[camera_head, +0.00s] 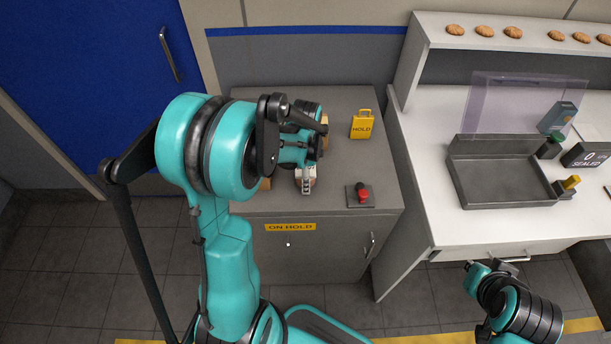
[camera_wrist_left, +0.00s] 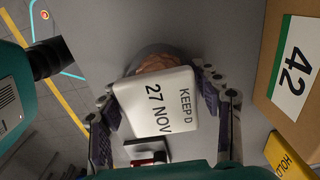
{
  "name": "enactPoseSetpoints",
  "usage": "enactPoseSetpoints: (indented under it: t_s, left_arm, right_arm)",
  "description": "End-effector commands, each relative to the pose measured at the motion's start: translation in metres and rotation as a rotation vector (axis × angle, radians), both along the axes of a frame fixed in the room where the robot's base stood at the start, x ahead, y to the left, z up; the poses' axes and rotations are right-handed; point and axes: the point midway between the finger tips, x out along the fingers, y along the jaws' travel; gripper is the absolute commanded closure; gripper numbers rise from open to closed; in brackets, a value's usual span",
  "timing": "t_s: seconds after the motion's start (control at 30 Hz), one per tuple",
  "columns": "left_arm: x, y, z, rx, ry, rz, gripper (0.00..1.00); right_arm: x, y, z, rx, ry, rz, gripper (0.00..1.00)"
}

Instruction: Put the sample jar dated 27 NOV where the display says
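The sample jar (camera_wrist_left: 158,64) has a white lid face reading "KEEP D" and "27 NOV", with brown biscuit pieces showing through its clear body. In the head view the jar (camera_head: 306,182) is at the grey cabinet, below my left gripper (camera_head: 302,152), partly hidden by it. In the left wrist view the fingers of my left gripper (camera_wrist_left: 160,98) flank the jar on both sides; whether they press on it is unclear.
The grey cabinet (camera_head: 350,225) bears an "ON HOLD" label (camera_head: 290,227). On it stand a yellow HOLD sign (camera_head: 362,125), a red button (camera_head: 362,194) and a box marked 42 (camera_wrist_left: 290,65). The white bench holds a dark tray (camera_head: 490,185) and a clear panel (camera_head: 510,100).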

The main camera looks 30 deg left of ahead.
Motion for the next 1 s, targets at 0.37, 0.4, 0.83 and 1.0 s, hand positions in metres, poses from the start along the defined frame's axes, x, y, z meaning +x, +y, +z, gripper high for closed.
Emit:
enactPoseSetpoints:
  t_s: [0.37, 0.4, 0.83, 1.0]
  left_arm:
    - [0.0, 0.0, 0.002, 0.0, 0.0, 0.0, 0.18]
    - [0.0, 0.0, 0.004, 0.0, 0.0, 0.0, 0.18]
    - [0.0, 0.0, 0.087, 0.0, 0.0, 0.0, 0.18]
    - [0.0, 0.0, 0.113, 0.0, 0.0, 0.0, 0.18]
  right_arm:
    - [0.0, 0.0, 0.002, 0.0, 0.0, 0.0, 1.0]
    - [0.0, 0.0, 0.003, 0.0, 0.0, 0.0, 1.0]
    - [0.0, 0.0, 0.03, 0.0, 0.0, 0.0, 1.0]
    - [0.0, 0.0, 0.036, 0.0, 0.0, 0.0, 1.0]
